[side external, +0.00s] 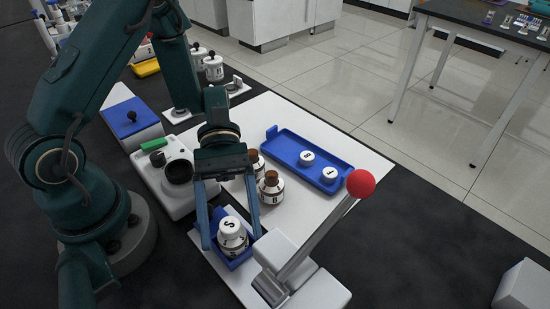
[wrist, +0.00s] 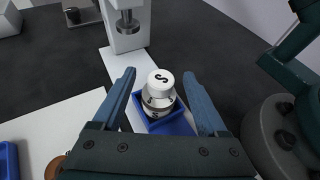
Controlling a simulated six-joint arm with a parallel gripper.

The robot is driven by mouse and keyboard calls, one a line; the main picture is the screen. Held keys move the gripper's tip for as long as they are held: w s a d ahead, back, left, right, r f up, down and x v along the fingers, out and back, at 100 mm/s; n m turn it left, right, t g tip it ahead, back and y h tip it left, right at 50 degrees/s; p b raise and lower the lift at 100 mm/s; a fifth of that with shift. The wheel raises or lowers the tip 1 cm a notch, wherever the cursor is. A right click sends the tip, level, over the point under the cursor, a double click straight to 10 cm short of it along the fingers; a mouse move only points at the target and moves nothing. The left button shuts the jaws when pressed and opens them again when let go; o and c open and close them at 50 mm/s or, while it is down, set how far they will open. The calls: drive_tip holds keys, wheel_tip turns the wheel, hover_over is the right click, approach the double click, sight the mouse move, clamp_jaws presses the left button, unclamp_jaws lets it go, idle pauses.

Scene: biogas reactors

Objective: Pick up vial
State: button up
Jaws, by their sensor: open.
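A white-capped vial marked S (side external: 232,236) stands upright in a small blue tray (side external: 240,263) near the front edge of the white board. It also shows in the wrist view (wrist: 160,86), in the blue tray (wrist: 178,126). My gripper (side external: 230,243) is open. Its two blue fingers reach down on either side of the vial, and gaps show between fingers and vial in the wrist view (wrist: 162,84). Whether the fingers touch the tray cannot be told.
A lever with a red ball (side external: 361,184) rises right of the tray. Brown-capped bottles (side external: 270,188) stand behind it. A long blue tray (side external: 300,148) holds two white caps marked I (side external: 307,158). A white device with a green part (side external: 158,146) stands left.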

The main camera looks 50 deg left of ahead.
clamp_jaws()
drive_tip(key=shift+r, duration=0.15)
